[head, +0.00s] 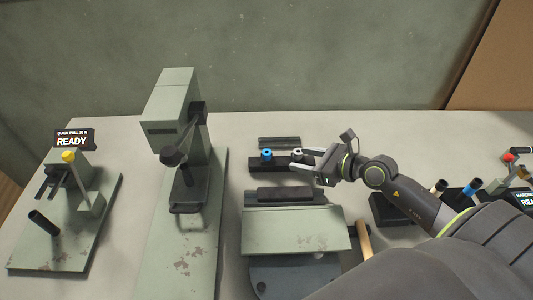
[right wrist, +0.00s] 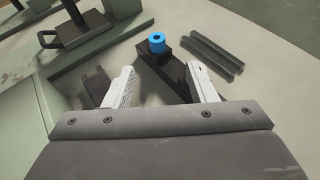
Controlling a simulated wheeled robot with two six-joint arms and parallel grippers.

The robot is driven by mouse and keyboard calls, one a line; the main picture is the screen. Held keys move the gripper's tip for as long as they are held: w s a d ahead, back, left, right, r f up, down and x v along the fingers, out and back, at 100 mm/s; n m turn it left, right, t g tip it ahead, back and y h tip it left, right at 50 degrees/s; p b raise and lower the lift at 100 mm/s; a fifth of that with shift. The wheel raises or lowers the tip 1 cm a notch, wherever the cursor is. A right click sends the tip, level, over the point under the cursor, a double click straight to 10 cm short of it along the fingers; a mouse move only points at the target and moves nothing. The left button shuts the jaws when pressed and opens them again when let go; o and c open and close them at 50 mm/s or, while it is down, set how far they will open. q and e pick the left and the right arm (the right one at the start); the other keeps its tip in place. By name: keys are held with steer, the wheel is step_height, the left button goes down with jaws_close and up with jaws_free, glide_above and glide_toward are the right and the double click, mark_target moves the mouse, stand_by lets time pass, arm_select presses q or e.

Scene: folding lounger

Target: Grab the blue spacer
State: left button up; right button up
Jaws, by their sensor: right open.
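The blue spacer (head: 267,154) stands on the left end of a black holder bar (head: 257,165) on the table. In the right wrist view the blue spacer (right wrist: 157,42) shows a dark hole in its top and sits beyond my fingertips. My right gripper (head: 298,160) reaches in from the right with its fingers apart, just right of the blue spacer and not around it. My left gripper is not in view.
Dark rails (head: 279,142) lie behind the holder bar. A tall grey-green press (head: 177,110) stands to the left, and a grey-green fixture (head: 297,232) lies in front. A READY sign (head: 73,140) stands at far left. Coloured-handled tools (head: 472,187) are at right.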

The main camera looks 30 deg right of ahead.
mark_target(270, 153)
steer(key=x, duration=0.5)
steer(key=shift+w+a+p, duration=0.1)
steer(key=shift+a+p, duration=0.05)
steer(key=shift+p, duration=0.15)
steer(key=x, duration=0.1)
steer(key=p+x, duration=0.1)
steer(key=x, duration=0.2)
steer(key=shift+w+a+r+p, duration=0.2)
steer(key=shift+w+a+p, duration=0.1)
steer(key=shift+w+a, duration=0.1)
steer(key=shift+w+a+f, duration=0.1)
steer(key=shift+w+f, duration=0.1)
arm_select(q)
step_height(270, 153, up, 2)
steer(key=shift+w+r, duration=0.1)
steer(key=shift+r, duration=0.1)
arm_select(e)
steer(key=c, duration=1)
steer(key=shift+r, duration=0.1)
